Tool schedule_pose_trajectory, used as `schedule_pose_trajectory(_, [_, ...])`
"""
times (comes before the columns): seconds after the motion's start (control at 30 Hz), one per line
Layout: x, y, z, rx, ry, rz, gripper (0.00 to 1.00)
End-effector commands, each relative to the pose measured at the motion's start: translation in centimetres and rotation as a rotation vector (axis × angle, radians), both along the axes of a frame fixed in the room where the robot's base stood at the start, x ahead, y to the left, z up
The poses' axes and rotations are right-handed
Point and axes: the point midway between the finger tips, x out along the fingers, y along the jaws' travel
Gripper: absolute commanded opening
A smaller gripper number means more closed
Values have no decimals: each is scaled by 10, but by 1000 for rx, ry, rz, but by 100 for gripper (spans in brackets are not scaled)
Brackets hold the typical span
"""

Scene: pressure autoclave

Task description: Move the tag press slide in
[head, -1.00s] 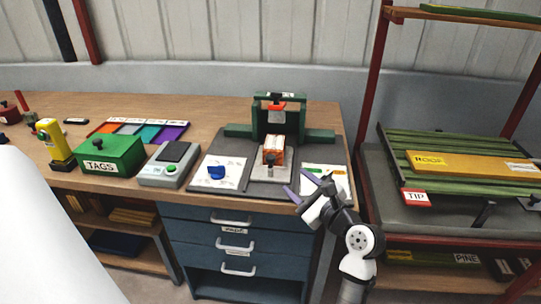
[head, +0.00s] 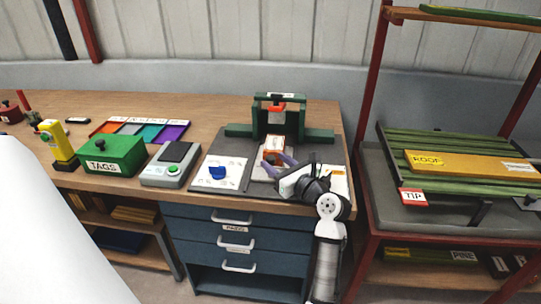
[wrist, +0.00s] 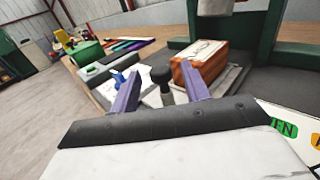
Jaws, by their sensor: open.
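The green tag press (head: 290,115) stands at the back of a dark mat on the bench. Its slide (head: 258,174), a light grey plate, sticks out in front of the press and carries an orange-brown block with a pale top (head: 274,147). In the wrist view the block (wrist: 199,66) sits behind a dark-knobbed upright handle (wrist: 161,78) at the slide's front. My gripper (head: 272,161) has two purple fingers. It is open, with the handle between the fingers in the wrist view (wrist: 160,90); contact cannot be told. In the head view the gripper hides much of the slide and the handle.
Left of the slide lie a white card with a blue piece (head: 217,172), a grey device with a green button (head: 170,165) and a green TAGS box (head: 113,155). A white card (head: 338,180) is partly behind my arm. A red-framed rack (head: 364,150) stands to the right.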

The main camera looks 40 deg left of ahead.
Motion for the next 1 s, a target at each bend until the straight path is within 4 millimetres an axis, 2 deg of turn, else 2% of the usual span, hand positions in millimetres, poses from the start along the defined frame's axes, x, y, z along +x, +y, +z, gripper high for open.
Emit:
schedule_pose_trajectory(0.1, [3, 17, 1, 0, 0, 2, 46])
schedule_pose_trajectory(0.2, [6, 25, 1, 1, -1, 1, 46])
schedule_pose_trajectory(0.57, [7, 30, 0, 0, -1, 0, 46])
schedule_pose_trajectory(0.9, [7, 29, 0, 1, -1, 0, 3])
schedule_pose_trajectory(0.93, [7, 29, 0, 1, -1, 0, 0])
schedule_pose_trajectory(1.0, [7, 29, 0, 1, -1, 0, 0])
